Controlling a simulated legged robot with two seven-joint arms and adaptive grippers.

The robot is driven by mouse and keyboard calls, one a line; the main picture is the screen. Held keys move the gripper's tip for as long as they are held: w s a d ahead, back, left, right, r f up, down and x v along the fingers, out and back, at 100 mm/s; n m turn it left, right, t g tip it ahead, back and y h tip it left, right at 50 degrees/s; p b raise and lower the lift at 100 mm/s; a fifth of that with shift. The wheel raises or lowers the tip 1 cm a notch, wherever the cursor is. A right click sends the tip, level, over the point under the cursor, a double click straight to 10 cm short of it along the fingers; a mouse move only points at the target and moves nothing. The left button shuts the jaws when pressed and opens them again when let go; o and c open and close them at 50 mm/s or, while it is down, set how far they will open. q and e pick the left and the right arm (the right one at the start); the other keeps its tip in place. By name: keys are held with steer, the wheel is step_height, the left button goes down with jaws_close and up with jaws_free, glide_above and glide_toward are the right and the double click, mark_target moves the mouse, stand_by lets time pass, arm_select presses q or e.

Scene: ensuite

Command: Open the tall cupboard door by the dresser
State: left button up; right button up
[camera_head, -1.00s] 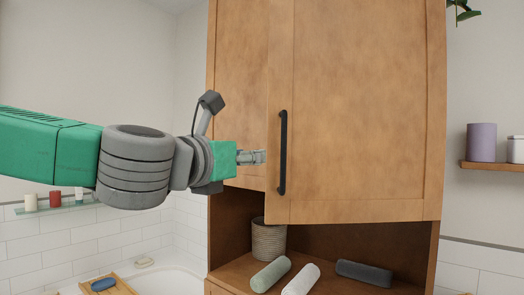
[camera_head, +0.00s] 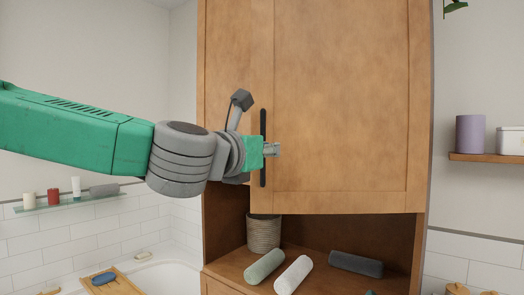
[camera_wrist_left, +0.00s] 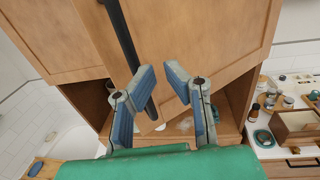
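The wooden tall cupboard's right door (camera_head: 340,110) carries a black vertical bar handle (camera_head: 263,120) near its left edge. The door stands slightly proud of the left panel, as if a little ajar. My left gripper (camera_head: 274,150) is in front of the door, crossing the lower half of the handle, with its tips just right of the bar. In the left wrist view, the fingers of my left gripper (camera_wrist_left: 160,72) are apart with nothing between the tips. The handle (camera_wrist_left: 125,40) runs behind the left finger there; contact cannot be told. My right gripper is not in view.
An open niche below the door holds a ribbed pot (camera_head: 263,232) and rolled towels (camera_head: 293,275). A wall shelf (camera_head: 485,157) with a purple canister (camera_head: 470,133) is at right. A glass shelf (camera_head: 62,206) and bathtub (camera_head: 165,275) are at left.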

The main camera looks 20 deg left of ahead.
arm_select(q)
steer(key=shift+o, duration=0.9)
steer(key=shift+d, duration=0.4)
steer(key=s+d+v, duration=0.1)
steer(key=d+v, duration=0.1)
steer(key=v, duration=0.9)
steer(key=w+a+r+m+h+p, duration=0.1)
steer(key=w+a+h+p, duration=0.15)
steer(key=a, duration=0.45)
steer(key=shift+g+y, duration=0.3)
steer(key=shift+y, duration=0.05)
steer(key=p+x, duration=0.2)
steer(key=x, duration=1.1)
steer(key=shift+w+p, duration=0.3)
steer(key=shift+p, duration=0.1)
steer(key=shift+w+d, duration=0.1)
steer(key=shift+d, duration=0.15)
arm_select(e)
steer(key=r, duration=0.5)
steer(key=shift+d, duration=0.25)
